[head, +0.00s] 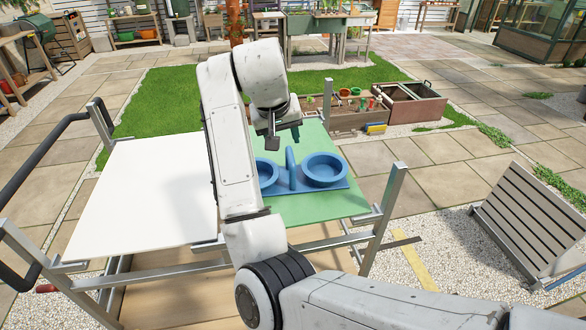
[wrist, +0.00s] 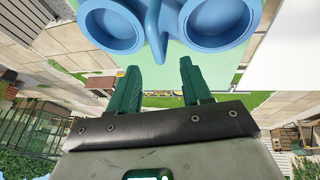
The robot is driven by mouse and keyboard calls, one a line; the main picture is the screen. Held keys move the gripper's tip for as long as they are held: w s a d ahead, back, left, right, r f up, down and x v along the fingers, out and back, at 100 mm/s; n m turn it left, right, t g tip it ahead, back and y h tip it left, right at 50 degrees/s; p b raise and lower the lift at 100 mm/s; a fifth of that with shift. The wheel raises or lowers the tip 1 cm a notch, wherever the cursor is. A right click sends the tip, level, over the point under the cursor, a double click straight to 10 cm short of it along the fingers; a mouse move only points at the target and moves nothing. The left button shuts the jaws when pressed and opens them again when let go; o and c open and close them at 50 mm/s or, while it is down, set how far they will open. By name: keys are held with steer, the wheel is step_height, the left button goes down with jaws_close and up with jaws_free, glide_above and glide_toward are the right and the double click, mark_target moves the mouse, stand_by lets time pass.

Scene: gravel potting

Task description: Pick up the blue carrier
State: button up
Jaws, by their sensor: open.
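The blue carrier (head: 335,187) rests on the green top (head: 305,208) of a metal-framed cart. It has two round cups and an upright handle (head: 291,167) between them. My arm hides part of the left cup in the head view. My gripper (head: 284,137) is above and behind the carrier, apart from it. In the wrist view, my gripper (wrist: 160,78) shows two green fingers spread apart with nothing between them. The carrier's cups and handle (wrist: 155,30) lie at the top of that view, beyond the fingertips.
A bare white panel (head: 140,190) forms the cart's left half. Metal posts (head: 385,215) rise at the cart's corners. A slatted wooden panel (head: 530,220) stands on gravel at right. Planter boxes (head: 415,105) stand behind on the paving.

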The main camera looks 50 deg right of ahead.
mark_target(290, 155)
steer(key=x, duration=0.4)
steer(key=shift+d, duration=0.1)
steer(key=shift+s+p+x, duration=0.15)
steer(key=shift+p+x, duration=0.25)
steer(key=shift+x, duration=0.95)
steer(key=shift+s+p+x, duration=0.1)
steer(key=shift+p+x, duration=0.3)
steer(key=shift+x, duration=0.9)
steer(key=shift+c, duration=0.3)
jaws_close()
